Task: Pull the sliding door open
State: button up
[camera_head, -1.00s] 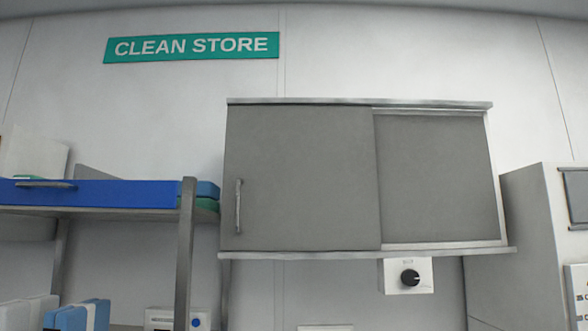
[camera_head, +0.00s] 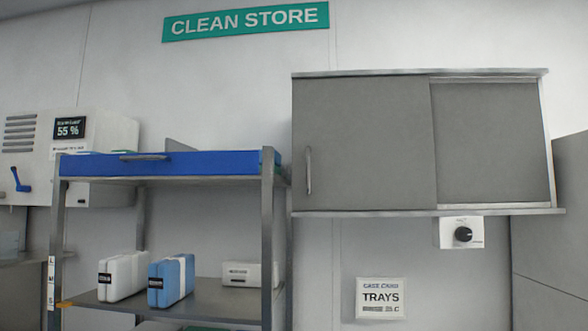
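A grey wall cabinet (camera_head: 420,213) with two sliding panels hangs at the right in the head view. The left sliding door (camera_head: 370,140) is in front and covers the left half. It has a vertical bar handle (camera_head: 309,171) near its left edge. The right panel (camera_head: 490,145) sits behind it and covers the right half. No open gap shows, so the cabinet's inside is hidden. My gripper is not in this view.
A metal shelf rack (camera_head: 267,240) stands left of the cabinet, close to the handle side. It holds a blue drawer (camera_head: 200,164) and several packs. A dial box (camera_head: 461,233) is below the cabinet.

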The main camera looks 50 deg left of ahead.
aim_at(358, 143)
jog(key=k, duration=0.4)
jog(key=u, duration=0.7)
